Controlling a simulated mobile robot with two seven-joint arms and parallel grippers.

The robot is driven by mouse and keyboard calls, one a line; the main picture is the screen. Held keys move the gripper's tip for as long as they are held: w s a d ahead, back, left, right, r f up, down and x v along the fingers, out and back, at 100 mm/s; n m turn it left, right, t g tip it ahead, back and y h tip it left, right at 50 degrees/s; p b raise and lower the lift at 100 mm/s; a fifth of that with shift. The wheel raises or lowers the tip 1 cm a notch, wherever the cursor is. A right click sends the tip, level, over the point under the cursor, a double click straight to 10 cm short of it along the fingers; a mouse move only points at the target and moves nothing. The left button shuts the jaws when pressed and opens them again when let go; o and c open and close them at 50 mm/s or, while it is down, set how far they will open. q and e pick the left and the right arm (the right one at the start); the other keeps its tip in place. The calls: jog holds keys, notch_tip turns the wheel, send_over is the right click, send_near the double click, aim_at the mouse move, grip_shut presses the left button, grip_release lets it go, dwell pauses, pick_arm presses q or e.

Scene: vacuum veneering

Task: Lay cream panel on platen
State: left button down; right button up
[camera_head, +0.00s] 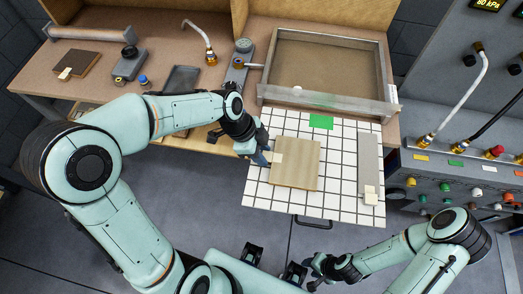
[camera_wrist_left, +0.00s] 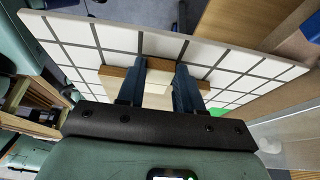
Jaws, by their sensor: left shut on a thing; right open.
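The cream panel (camera_head: 302,163), a pale wood-grained board with a small cream tab on its left edge, is over the middle of the white tiled platen (camera_head: 340,203). It looks flat, but I cannot tell whether it rests on the tiles or hovers just above. My left gripper (camera_head: 264,158) is shut on the panel at the tab. In the left wrist view the fingers (camera_wrist_left: 158,90) stand either side of the cream tab, with the board's edge (camera_wrist_left: 112,76) showing beyond. My right gripper (camera_head: 304,271) is open and empty, below the platen's front edge.
A grey strip (camera_head: 369,158) with cream tabs lies along the platen's right side. A green patch (camera_head: 321,121) is at its back edge. A framed box (camera_head: 325,66) stands behind. A dark panel (camera_head: 83,63) lies on the left bench. A control console (camera_head: 460,180) stands right.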

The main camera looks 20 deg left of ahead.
pick_arm(q)
jog(key=c, duration=0.7)
grip_release()
jog(key=shift+o, duration=0.2)
jog(key=v, duration=1.3)
jog(key=shift+r+p, duration=0.2)
jog(key=shift+p, duration=0.25)
